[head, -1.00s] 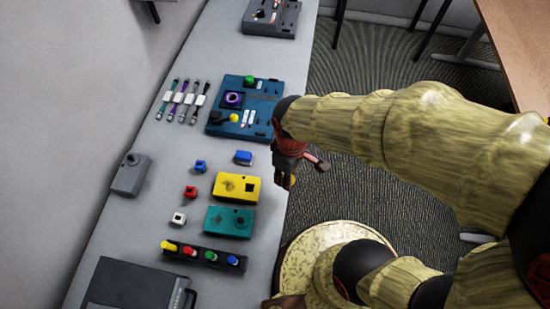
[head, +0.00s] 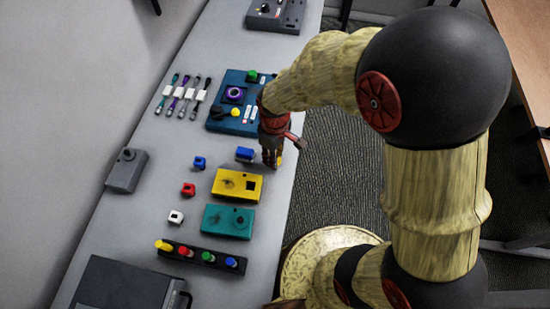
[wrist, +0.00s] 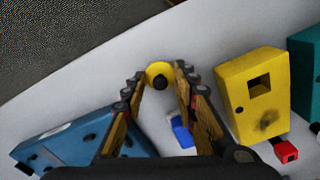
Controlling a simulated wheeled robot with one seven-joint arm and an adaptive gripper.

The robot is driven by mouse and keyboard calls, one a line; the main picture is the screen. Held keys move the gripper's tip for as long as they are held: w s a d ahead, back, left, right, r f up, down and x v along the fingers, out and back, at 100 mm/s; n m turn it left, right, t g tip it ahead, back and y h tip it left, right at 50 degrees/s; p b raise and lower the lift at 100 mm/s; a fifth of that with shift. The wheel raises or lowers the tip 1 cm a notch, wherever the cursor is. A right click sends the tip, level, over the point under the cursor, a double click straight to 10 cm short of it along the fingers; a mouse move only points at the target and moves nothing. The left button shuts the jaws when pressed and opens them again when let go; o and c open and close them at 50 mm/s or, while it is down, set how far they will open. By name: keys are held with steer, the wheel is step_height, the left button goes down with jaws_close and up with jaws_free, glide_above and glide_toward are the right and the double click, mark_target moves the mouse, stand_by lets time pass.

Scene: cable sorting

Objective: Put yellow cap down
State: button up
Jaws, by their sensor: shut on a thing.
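The yellow cap (wrist: 158,72) is round with a dark centre and sits between the fingertips of my gripper (wrist: 160,82) in the wrist view. The fingers are shut on it. In the head view my gripper (head: 272,160) points down at the table's right edge, beside the blue block and just above the yellow box; only a sliver of the cap shows there. I cannot tell whether the cap touches the table (head: 130,218).
The yellow box (head: 238,184), teal box (head: 228,221) and blue block (head: 245,154) are close by. A blue panel (head: 216,122) stands farther back. Several cables (head: 183,97) lie left of it. A rack (head: 202,255) of coloured plugs is at the front. The table edge is near.

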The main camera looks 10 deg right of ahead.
steer(key=shift+f, duration=0.5)
steer(key=shift+f, duration=0.1)
steer(key=o, duration=0.7)
steer(key=shift+o, duration=0.2)
step_height(320, 180, up, 12)
steer(key=r+p, duration=0.1)
steer(key=p, duration=0.3)
steer(key=s+d+r+m+t, duration=0.2)
steer(key=s+d+r+m, duration=0.2)
steer(key=r, duration=0.5)
steer(key=s+d+r+m+t, duration=0.3)
steer(key=s+d+r+m, duration=0.2)
steer(key=s+d+r, duration=0.3)
steer(key=shift+s+r+m+t, duration=0.2)
steer(key=shift+r+m+t, duration=0.1)
steer(key=shift+r, duration=0.3)
